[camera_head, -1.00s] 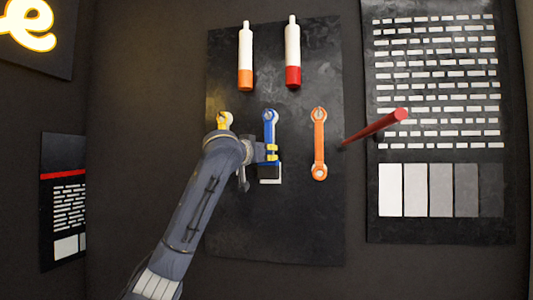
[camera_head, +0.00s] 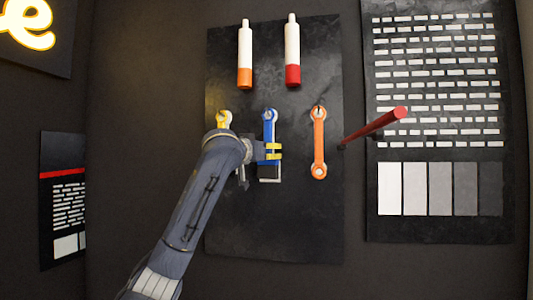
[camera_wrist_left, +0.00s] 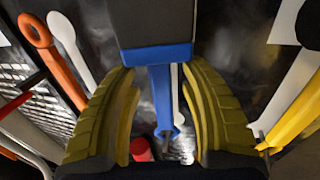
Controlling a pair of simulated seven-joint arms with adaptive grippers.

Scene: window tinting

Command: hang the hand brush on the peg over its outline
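The hand brush has a blue handle (camera_head: 269,131) and a dark head (camera_head: 270,172). It hangs upright, head down, at its outline on the black board, with the handle's top at the peg (camera_head: 268,114). A white strip of outline shows below the head. In the left wrist view the dark head (camera_wrist_left: 153,22) is at the top and the handle (camera_wrist_left: 165,90) runs down from it. My left gripper (camera_head: 273,151) has its yellow fingers on either side of the handle. A gap shows beside the handle, so the gripper (camera_wrist_left: 160,85) looks open. My right gripper is out of view.
An orange tool (camera_head: 319,145) hangs to the right and a yellow one (camera_head: 224,116) to the left, close to my arm. Two bottles (camera_head: 245,60) (camera_head: 292,55) are above. A red rod (camera_head: 375,127) sticks out at the right. The lower board (camera_head: 300,225) is clear.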

